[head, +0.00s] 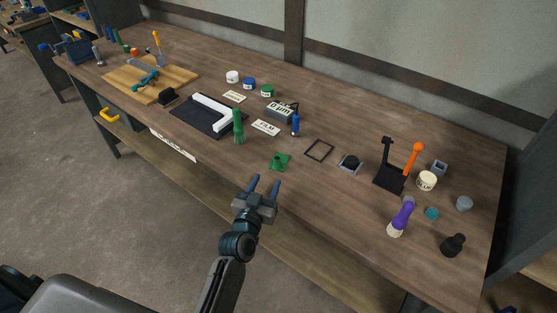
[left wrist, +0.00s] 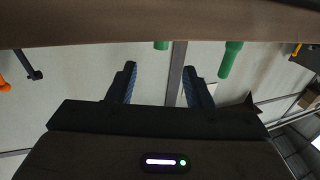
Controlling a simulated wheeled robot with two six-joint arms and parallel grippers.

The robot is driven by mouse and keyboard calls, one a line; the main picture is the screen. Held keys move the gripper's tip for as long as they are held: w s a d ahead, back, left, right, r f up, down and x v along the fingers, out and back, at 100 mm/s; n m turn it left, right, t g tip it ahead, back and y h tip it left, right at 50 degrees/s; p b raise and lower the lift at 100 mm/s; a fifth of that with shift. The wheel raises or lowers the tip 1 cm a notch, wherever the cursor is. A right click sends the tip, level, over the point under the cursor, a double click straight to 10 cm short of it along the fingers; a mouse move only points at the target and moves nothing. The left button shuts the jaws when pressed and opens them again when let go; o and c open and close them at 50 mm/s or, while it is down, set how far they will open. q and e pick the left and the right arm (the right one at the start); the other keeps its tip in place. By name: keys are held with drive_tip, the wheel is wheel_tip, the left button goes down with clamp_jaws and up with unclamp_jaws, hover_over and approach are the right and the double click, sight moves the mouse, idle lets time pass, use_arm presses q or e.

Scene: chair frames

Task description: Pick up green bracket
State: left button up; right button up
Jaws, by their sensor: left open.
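The green bracket (head: 279,161) lies near the front edge of the workbench in the head view, a small flat green piece with a raised part. My left gripper (head: 264,183) is open and empty, in front of the bench edge and just short of the bracket. In the left wrist view its two blue-tipped fingers (left wrist: 160,80) stand apart with nothing between them. A small green piece (left wrist: 160,45) shows beyond them, mostly cut off by the bench edge; I cannot tell for sure that it is the bracket. My right gripper is not in view.
A thin dark square frame (head: 319,150) lies to the right. A blue bottle-like item (head: 295,126) stands behind. Bare wood surrounds the bracket.

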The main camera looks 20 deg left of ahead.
sight(276, 162)
use_arm(q)
drive_tip(key=w, duration=0.3)
drive_tip(key=shift+w+p, duration=0.1)
drive_tip(key=shift+p, duration=0.3)
drive_tip(key=w+p, duration=0.1)
drive_tip(key=w, duration=0.3)
drive_tip(key=shift+w+r, duration=0.1)
drive_tip(key=shift+w, duration=0.55)
drive_tip(key=shift+s, duration=0.15)
drive_tip(key=c, duration=0.3)
clamp_jaws()
